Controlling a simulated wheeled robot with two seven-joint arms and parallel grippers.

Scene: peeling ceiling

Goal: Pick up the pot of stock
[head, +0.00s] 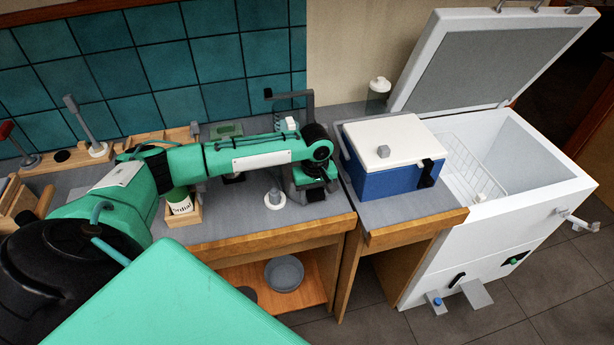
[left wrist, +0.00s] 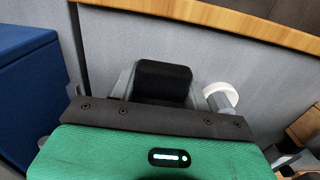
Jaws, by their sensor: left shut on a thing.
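My left gripper (head: 314,186) is low at the worktop's front right part, left of the blue cooler. It is shut on a dark block-like thing (left wrist: 163,82), which shows between grey parts in the left wrist view; I cannot tell for certain what it is. I cannot identify the pot of stock for sure. A green and white labelled pot (head: 180,201) stands in a small wooden holder under my left arm. A grey round pot (head: 284,272) sits on the shelf below the worktop. My right gripper is not in view.
A blue cooler with a white lid (head: 385,140) stands close right of the gripper. Beyond it is an open white chest freezer (head: 520,165). A white disc with a grey knob (head: 273,199) is just left of the gripper. The worktop's wooden edge (head: 270,234) runs in front.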

